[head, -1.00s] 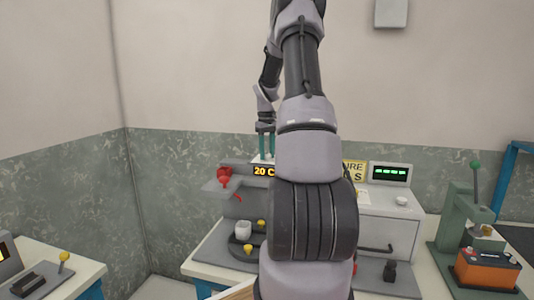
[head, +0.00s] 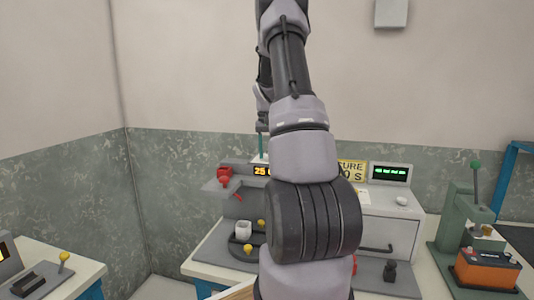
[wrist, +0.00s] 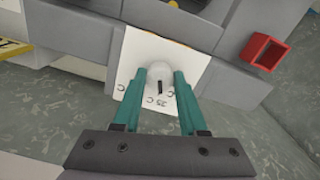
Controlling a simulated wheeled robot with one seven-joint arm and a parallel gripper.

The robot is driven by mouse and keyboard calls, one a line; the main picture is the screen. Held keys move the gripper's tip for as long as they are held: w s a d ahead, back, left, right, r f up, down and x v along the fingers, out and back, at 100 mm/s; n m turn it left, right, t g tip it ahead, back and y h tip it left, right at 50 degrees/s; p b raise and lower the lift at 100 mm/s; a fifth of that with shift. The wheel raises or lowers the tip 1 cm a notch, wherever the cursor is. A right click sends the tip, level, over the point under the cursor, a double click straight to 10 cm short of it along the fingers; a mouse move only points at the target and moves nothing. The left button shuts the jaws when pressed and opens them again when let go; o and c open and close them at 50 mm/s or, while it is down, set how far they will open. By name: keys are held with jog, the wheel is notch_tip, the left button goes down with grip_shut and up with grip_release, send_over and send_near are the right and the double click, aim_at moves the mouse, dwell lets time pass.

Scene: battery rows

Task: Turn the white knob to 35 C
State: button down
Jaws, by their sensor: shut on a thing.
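The white knob (wrist: 160,76) shows in the wrist view, round and with a dark pointer line. It sits on a white dial plate (wrist: 188,62) with temperature marks around it; the marks are small and partly covered. The teal fingers of my gripper (wrist: 166,74) are on both sides of the knob, shut on it. In the head view my gripper (head: 261,146) is partly hidden by my arm, and the knob cannot be made out. The amber display (head: 261,170) beside it appears to read 25, its right end covered.
A red part (head: 224,175) juts out left of the display; a red square box (wrist: 265,51) is right of the plate in the wrist view. A white cup (head: 243,229) stands below. A green press (head: 460,210) and an orange battery (head: 487,270) are at the right.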

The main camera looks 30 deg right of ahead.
jog(key=shift+m, duration=0.6)
jog(key=shift+c, duration=2.2)
grip_release()
jog(key=shift+r, duration=0.1)
notch_tip(320, 180, up, 11)
jog(key=shift+f, duration=0.2)
jog(key=shift+w, duration=0.1)
